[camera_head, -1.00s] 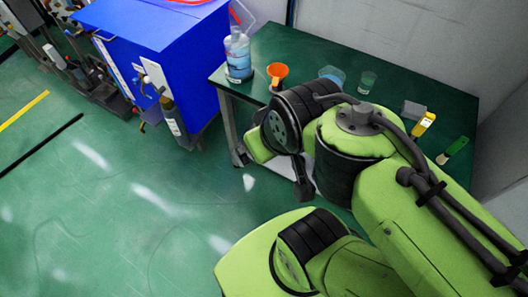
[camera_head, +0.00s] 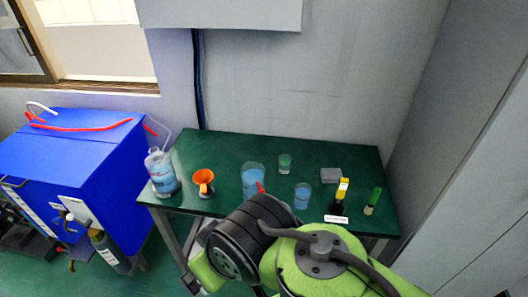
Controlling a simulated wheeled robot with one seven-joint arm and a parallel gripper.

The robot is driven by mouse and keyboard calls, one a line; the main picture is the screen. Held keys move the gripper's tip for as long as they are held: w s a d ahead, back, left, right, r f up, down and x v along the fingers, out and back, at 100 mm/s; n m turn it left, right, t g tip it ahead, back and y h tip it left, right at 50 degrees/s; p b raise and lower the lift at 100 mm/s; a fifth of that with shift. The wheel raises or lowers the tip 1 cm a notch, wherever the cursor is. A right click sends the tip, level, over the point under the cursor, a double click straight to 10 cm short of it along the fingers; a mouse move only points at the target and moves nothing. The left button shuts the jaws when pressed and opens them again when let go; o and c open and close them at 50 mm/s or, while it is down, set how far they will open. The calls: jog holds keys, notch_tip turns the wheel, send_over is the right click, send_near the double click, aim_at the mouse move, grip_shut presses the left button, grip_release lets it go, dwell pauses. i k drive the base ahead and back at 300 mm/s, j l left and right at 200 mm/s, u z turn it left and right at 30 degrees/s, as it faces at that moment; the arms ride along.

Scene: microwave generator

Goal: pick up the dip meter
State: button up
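A yellow-and-black handheld meter (camera_head: 341,194), which looks like the dip meter, is near the front right of the dark green table (camera_head: 228,150). A small white label shows at its lower end. A slim green item (camera_head: 373,199) with a pale lower end is just to its right. My green-and-black arm comes up from the bottom in front of the table's front edge. My gripper is not visible; the arm's far end runs out of the picture at the bottom. The meter is apart from the visible arm links.
A large clear bottle (camera_head: 160,173), an orange funnel (camera_head: 203,180), blue-liquid beakers (camera_head: 252,176) (camera_head: 302,197), a small green-tinted cup (camera_head: 285,163) and a grey block (camera_head: 331,175) are on the table. A blue cabinet (camera_head: 70,150) stands left. Walls close the back and right.

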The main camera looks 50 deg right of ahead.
aim_at(343, 183)
jog(key=z, duration=2.4)
